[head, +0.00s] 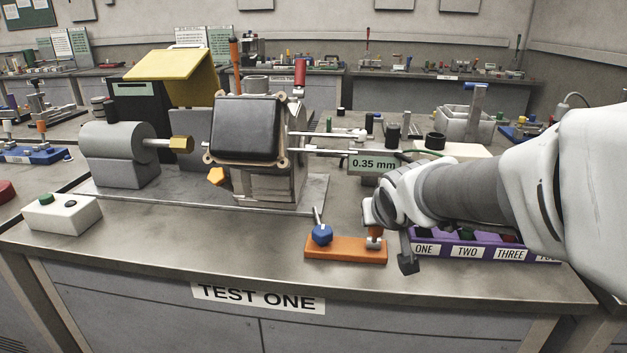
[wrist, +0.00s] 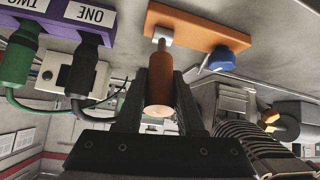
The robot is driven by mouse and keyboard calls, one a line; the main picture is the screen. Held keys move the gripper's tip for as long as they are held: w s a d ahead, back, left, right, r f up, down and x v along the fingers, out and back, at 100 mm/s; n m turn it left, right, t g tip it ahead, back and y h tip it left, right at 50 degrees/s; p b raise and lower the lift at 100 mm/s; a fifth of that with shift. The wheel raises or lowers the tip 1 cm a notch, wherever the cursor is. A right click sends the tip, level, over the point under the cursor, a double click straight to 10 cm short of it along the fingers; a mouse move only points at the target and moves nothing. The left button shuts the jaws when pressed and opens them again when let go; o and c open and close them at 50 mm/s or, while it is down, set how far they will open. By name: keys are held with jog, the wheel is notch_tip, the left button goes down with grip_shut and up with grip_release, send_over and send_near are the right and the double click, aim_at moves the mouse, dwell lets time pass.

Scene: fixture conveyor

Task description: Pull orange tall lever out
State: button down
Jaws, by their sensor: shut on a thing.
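My gripper (wrist: 161,78) is shut on an orange-handled lever (wrist: 159,92), with one dark finger on each side of the handle. In the wrist view the lever's metal stem meets a pale block on an orange base (wrist: 205,28). In the head view the lever (head: 375,231) stands at the right end of that base (head: 340,248), near the table's front edge. My gripper (head: 383,222) partly hides it there. A blue knob (head: 322,234) with a metal pin is on the base's left part. It also shows in the wrist view (wrist: 222,60).
A purple rack (head: 455,248) labelled ONE, TWO, THREE stands right of the orange base. Behind is a machine with a dark cover (head: 247,128) and another orange-handled lever (head: 234,53). A white button box (head: 62,215) is at left. Bare tabletop lies left of the base.

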jog(key=shift+s+t+b, duration=0.2)
jog(key=shift+t+b, duration=0.1)
jog(key=shift+b, duration=0.55)
jog(key=shift+f, duration=0.1)
jog(key=c, duration=0.5)
grip_release()
jog(key=p+v, duration=0.5)
jog(key=v, duration=1.2)
jog(key=shift+s+a, duration=0.15)
jog(key=shift+s, duration=0.05)
